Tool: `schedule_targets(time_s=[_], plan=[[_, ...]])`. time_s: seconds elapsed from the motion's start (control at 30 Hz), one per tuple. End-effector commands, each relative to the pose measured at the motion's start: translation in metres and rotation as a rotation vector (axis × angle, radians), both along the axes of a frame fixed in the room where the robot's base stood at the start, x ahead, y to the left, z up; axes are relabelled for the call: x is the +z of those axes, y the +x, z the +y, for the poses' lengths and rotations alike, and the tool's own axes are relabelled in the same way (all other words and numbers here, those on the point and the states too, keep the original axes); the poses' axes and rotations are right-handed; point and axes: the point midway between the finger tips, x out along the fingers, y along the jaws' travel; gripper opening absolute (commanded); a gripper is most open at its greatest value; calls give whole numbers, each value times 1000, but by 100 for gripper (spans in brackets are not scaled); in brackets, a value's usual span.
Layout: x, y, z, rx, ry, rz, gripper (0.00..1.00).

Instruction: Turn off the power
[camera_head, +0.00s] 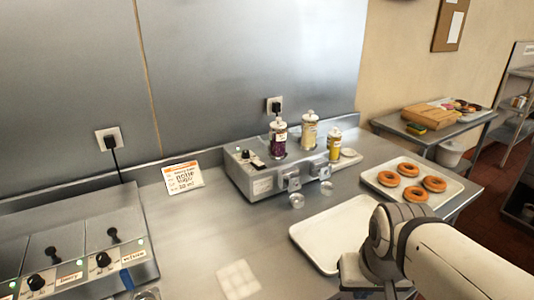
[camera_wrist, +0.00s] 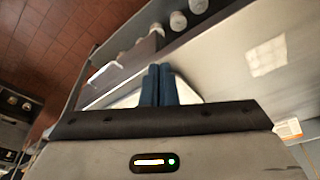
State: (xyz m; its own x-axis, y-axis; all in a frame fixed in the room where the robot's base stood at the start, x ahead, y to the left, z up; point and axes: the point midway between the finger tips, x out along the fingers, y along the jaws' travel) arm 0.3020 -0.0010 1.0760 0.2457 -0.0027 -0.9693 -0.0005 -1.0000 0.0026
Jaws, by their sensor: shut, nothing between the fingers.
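A grey dispenser unit (camera_head: 262,184) stands on the steel counter against the wall, with jars of purple, cream and yellow contents on top. A dark knob or switch (camera_head: 258,162) sits on its left end beside a small white label. A black plug (camera_head: 276,107) is in the wall outlet behind it. A second machine (camera_head: 140,232) at the left has black levers, knobs and green lights. Its cord runs up to another wall outlet (camera_head: 108,138). My gripper shows in the wrist view (camera_wrist: 160,70), its blue fingers shut and empty. In the head view the fingertips are hidden.
An empty white tray (camera_head: 312,242) lies on the counter close to my arm. A tray of donuts (camera_head: 449,184) is at the right. A printed card (camera_head: 183,178) leans at the back.

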Motion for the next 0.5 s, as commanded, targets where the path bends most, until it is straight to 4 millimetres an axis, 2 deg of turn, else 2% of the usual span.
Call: schedule_targets(time_s=[0.17,0.23,0.27,0.37,0.5], plan=[[0,4,0,1,-2,-9,0],[1,17,-1,2,-10,-39,0],[1,26,10,-2,-16,-59,0],[2,70,13,10,-37,-165,0],[7,155,17,53,-59,-385,0]])
